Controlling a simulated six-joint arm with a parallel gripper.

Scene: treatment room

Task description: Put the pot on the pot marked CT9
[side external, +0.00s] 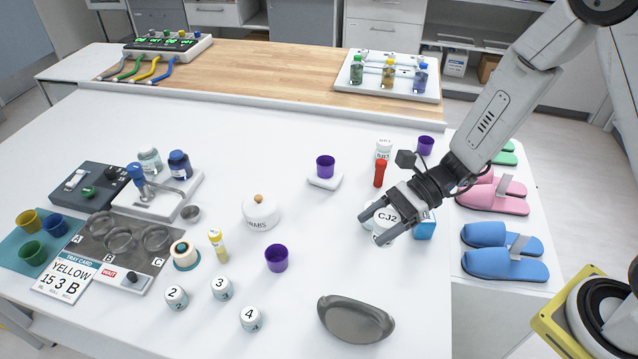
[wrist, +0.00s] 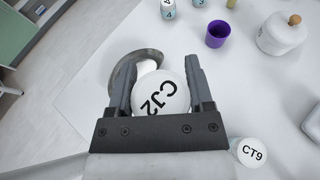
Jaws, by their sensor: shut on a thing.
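My gripper (side external: 385,222) is shut on a white round pot marked CJ2 (side external: 387,216), with one finger on each side. The CJ2 lid (wrist: 161,94) fills the space between the fingers in the wrist view and looks larger than the other lid, so it seems held above the table. The pot marked CT9 (wrist: 250,152) stands at the lower right of the wrist view, apart from the held pot, its lid bare. In the side view a pale shape shows behind the left finger, but I cannot read a mark on it.
A grey kidney dish (side external: 355,320) lies near the front edge. A purple cup (side external: 277,258) and a lidded white jar (side external: 261,212) stand to the left. A blue box (side external: 424,225) is just right of my gripper, a red tube (side external: 380,174) behind it. Slippers (side external: 505,254) lie at the right.

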